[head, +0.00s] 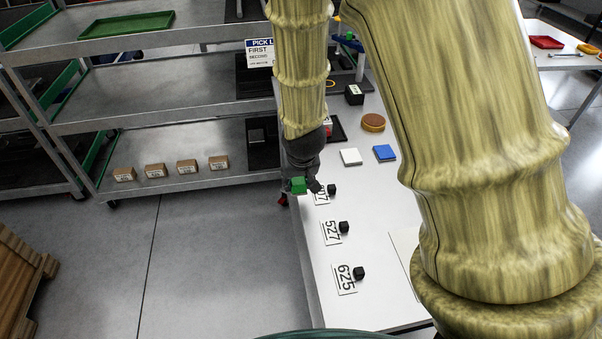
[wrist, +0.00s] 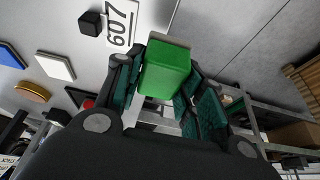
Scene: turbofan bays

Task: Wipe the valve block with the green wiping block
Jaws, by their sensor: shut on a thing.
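My gripper (head: 300,176) is shut on the green wiping block (head: 298,185) above the left edge of the white table. In the wrist view the green block (wrist: 166,66) sits between the two fingers of my gripper (wrist: 164,76). Small black blocks stand beside number cards on the table: one by the partly hidden 607 card (head: 332,189), one by 527 (head: 344,227), one by 625 (head: 359,273). The wrist view shows the one by 607 (wrist: 90,23), apart from the green block. I cannot tell which is the valve block.
A white tile (head: 350,157), a blue tile (head: 385,153) and a round brown thing (head: 373,122) lie farther back on the table. A shelf rack (head: 190,181) with several brown boxes stands left. Floor between is clear. My arm hides part of the table.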

